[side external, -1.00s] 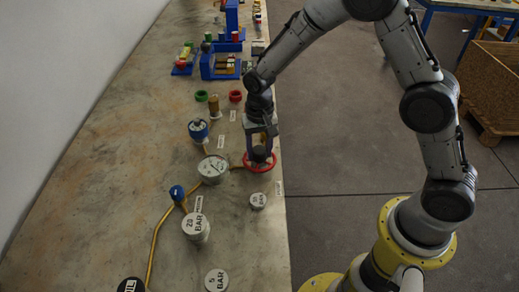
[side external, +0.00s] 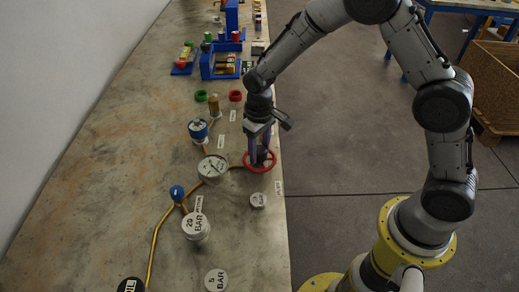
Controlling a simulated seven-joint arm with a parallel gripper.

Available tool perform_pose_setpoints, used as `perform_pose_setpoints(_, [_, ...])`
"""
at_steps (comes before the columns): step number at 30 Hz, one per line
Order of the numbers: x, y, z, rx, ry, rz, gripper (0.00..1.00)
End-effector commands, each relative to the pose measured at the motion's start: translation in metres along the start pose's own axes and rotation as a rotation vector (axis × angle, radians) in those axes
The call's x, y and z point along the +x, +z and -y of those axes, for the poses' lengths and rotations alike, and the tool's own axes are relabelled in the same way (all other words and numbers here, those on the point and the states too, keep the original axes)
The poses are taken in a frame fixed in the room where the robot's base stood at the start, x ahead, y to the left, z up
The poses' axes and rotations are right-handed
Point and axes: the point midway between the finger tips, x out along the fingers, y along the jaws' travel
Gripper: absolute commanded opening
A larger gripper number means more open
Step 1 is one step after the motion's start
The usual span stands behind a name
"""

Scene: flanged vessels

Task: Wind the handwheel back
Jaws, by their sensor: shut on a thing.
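The jaws are shut on the handwheel. The fingers partly hide the wheel's centre and far rim, so the exact contact cannot be made out.
White capped cylinders marked 20 BAR (side external: 195,226) and 5 BAR (side external: 216,280) stand nearer the camera, with a small one (side external: 258,200) beside the wheel. The bench's left side is clear.

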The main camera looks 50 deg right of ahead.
Motion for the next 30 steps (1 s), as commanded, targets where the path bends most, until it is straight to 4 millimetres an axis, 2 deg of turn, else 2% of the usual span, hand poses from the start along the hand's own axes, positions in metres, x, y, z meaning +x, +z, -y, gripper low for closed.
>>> perform_pose_setpoints(30, [-0.0022,-0.0014,0.0001,-0.966,0.002,-0.005,0.00])
